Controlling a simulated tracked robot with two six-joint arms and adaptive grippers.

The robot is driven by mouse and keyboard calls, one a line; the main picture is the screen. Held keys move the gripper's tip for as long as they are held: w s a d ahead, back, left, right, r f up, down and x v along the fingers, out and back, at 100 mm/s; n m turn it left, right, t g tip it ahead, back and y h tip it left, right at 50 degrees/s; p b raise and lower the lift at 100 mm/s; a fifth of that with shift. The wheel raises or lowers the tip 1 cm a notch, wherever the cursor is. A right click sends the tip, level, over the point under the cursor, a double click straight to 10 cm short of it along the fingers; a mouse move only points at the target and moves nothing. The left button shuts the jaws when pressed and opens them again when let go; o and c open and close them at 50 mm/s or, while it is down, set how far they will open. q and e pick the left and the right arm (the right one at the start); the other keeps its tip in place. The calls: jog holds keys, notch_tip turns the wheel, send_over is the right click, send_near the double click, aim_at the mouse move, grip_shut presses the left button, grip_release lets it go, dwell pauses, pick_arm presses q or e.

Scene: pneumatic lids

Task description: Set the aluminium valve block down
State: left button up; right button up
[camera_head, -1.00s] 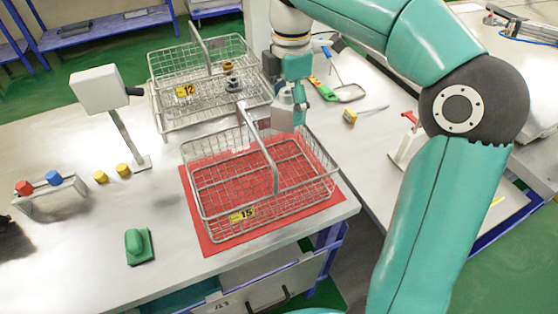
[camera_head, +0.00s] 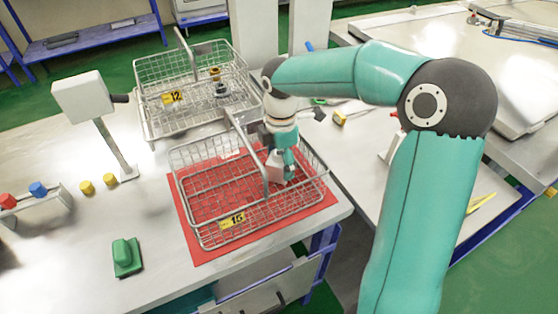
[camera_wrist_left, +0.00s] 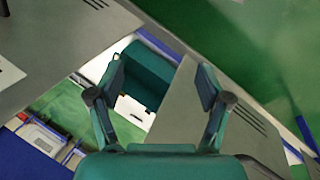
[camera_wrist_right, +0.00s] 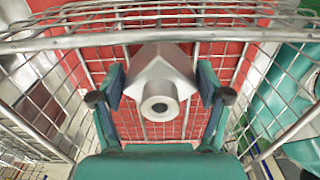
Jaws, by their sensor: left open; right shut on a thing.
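The aluminium valve block (camera_wrist_right: 160,82) is a silver block with a round dark port. My right gripper (camera_wrist_right: 160,98) is shut on it, with a finger on each side. In the head view the right gripper (camera_head: 282,168) is low inside the wire basket labelled 15 (camera_head: 232,222), in its right part beside the handle. The block (camera_head: 276,166) shows partly there between the fingers. I cannot tell whether it touches the basket floor. My left gripper (camera_wrist_left: 160,100) is open and empty in the left wrist view, above a grey surface and floor.
Basket 15 stands on a red mat (camera_head: 188,240). Behind it, a basket labelled 12 (camera_head: 172,98) holds small fittings.

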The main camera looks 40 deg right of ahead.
jog(key=shift+f, duration=0.15)
jog(key=o, duration=1.7)
notch_tip(320, 180, up, 12)
jog(key=shift+p, duration=0.45)
jog(key=shift+s, duration=0.1)
